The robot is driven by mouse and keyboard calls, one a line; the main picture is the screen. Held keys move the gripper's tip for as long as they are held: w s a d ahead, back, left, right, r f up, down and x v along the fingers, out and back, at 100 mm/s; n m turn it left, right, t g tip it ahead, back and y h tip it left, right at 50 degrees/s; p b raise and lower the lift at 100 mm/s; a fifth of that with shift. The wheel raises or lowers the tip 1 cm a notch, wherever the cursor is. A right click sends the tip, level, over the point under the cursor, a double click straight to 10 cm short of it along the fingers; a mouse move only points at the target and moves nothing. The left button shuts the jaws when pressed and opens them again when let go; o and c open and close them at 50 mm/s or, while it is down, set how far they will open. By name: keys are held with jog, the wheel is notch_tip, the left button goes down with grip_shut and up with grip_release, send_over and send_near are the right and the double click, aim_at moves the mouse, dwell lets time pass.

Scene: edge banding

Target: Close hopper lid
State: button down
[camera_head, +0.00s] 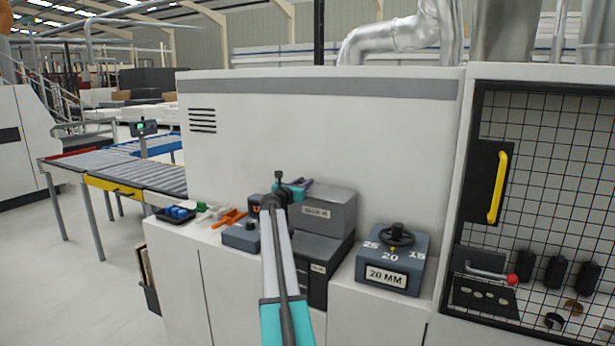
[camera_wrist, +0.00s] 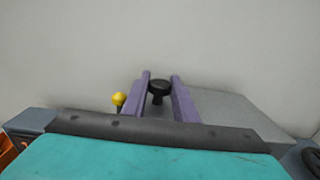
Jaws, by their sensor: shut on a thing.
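The hopper (camera_head: 330,270) is a dark grey box on the white machine's ledge, with a lighter grey labelled upper part (camera_head: 335,215). Its top surface (camera_wrist: 225,108) shows flat and grey in the wrist view; I cannot tell whether this is the lid fully down. My gripper (camera_head: 300,186) is at the hopper's upper left, partly hidden by my arm. In the wrist view, the purple fingers of my gripper (camera_wrist: 160,80) stand on either side of a black round knob (camera_wrist: 160,88) and are shut on it. The lid's hinge is not visible.
A yellow-topped knob (camera_wrist: 119,99) stands just left of the fingers. A dial box marked 20 MM (camera_head: 390,262) is to the right. Orange pieces (camera_head: 228,217) and a tray of blue items (camera_head: 176,213) lie left. The white machine wall (camera_head: 320,125) rises close behind.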

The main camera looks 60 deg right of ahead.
jog(key=shift+d+f, duration=0.1)
jog(key=shift+f, duration=0.3)
jog(key=c, duration=1.7)
grip_release()
jog(key=shift+f, duration=0.1)
jog(key=shift+o, duration=1.3)
jog(key=shift+d+f, duration=0.1)
jog(key=shift+f, duration=0.05)
jog(key=shift+a, duration=0.25)
